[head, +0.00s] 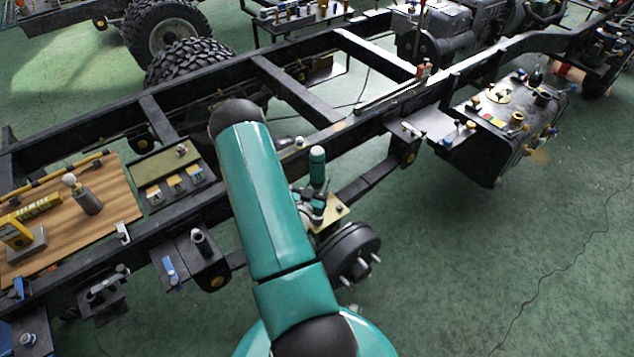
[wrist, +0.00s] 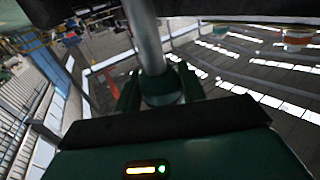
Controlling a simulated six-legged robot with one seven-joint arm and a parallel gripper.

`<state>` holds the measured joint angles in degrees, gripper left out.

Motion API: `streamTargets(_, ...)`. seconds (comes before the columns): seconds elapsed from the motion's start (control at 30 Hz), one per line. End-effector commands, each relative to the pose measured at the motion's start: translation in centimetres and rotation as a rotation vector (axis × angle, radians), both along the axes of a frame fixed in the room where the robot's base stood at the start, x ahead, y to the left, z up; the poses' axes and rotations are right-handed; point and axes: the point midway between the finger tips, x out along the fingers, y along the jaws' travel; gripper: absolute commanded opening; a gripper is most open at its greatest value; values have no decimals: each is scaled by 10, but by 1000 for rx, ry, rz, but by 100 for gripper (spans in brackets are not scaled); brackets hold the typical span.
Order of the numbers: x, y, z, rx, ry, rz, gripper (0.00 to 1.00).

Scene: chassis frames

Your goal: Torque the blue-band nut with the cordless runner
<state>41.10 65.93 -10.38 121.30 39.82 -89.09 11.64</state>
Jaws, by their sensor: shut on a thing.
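My gripper (head: 318,208) is below and right of my arm's dark elbow in the head view, just above the tan plate by the black hub. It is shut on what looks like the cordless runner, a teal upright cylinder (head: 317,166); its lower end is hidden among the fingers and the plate. In the wrist view a grey shaft with a teal collar (wrist: 160,88) stands between dark green finger shapes. I cannot tell which fitting is the blue-band nut. Small blue parts show on the left bracket (head: 168,271) and beside the tank (head: 447,144).
The black hub (head: 352,250) with pale studs is close beside my gripper. Dark chassis rails (head: 290,90) cross the view. A wooden board (head: 110,205) with tools lies left, and a dark tank (head: 520,130) with caps sits right. Green floor is clear at lower right.

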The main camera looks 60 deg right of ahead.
Motion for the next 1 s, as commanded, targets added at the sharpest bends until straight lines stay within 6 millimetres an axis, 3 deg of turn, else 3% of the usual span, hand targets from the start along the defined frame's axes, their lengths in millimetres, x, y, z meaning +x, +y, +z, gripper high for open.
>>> streamTargets(1.0, 0, 0, -9, -4, -1, -1, 0)
